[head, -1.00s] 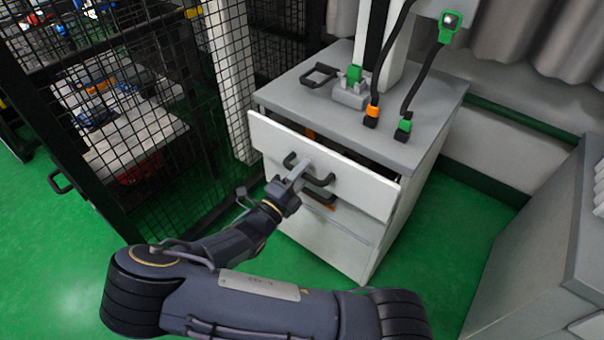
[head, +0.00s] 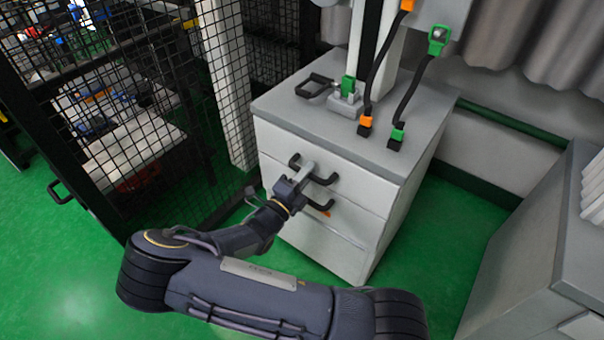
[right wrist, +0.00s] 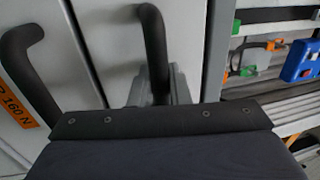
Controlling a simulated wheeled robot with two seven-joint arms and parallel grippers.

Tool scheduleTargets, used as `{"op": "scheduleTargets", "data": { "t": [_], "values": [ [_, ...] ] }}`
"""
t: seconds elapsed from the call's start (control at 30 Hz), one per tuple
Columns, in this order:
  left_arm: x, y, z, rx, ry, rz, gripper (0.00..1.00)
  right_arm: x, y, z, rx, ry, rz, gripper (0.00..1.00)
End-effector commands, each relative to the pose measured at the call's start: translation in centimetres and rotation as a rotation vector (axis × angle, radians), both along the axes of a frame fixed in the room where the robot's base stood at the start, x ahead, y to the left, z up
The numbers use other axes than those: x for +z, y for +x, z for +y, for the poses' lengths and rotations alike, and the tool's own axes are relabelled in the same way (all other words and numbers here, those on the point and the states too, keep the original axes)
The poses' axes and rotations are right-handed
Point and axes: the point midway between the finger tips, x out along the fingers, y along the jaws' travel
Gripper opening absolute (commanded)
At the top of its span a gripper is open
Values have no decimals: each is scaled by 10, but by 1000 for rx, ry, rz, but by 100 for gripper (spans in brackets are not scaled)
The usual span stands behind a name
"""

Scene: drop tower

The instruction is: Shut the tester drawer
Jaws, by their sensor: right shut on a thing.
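The tester drawer (head: 358,184) is the top white drawer of the grey-topped cabinet (head: 290,112). Its front sits flush under the top, with no gap showing. My right gripper (head: 305,174) is at the middle of that front, shut on the black drawer handle (head: 323,180). The handle also shows in the right wrist view (right wrist: 153,45), where a grey finger stands beside it and the rest of the gripper is largely hidden. My left gripper does not show.
A lower drawer (head: 310,223) with its own handle and an orange label is below. A black mesh fence (head: 130,105) stands left of the cabinet, and a grey cabinet (head: 535,235) stands at the right. Green floor is clear between them.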

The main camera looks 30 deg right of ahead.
Motion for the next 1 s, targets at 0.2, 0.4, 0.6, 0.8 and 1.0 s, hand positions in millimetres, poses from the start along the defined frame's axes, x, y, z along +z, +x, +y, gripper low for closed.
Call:
{"op": "scheduleTargets", "data": {
  "t": [0.2,0.4,0.6,0.8,1.0],
  "values": [
    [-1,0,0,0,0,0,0,2,1,-2,-1,-5,-2,20],
    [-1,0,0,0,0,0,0,1,1,-2,-1,-4,-2,35],
    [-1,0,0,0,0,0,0,1,0,0,-1,-4,-2,35],
    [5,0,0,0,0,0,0,-2,-8,21,2,-1,0,35],
    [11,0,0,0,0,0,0,-9,-21,51,1,-2,-2,35]
  ]
}}
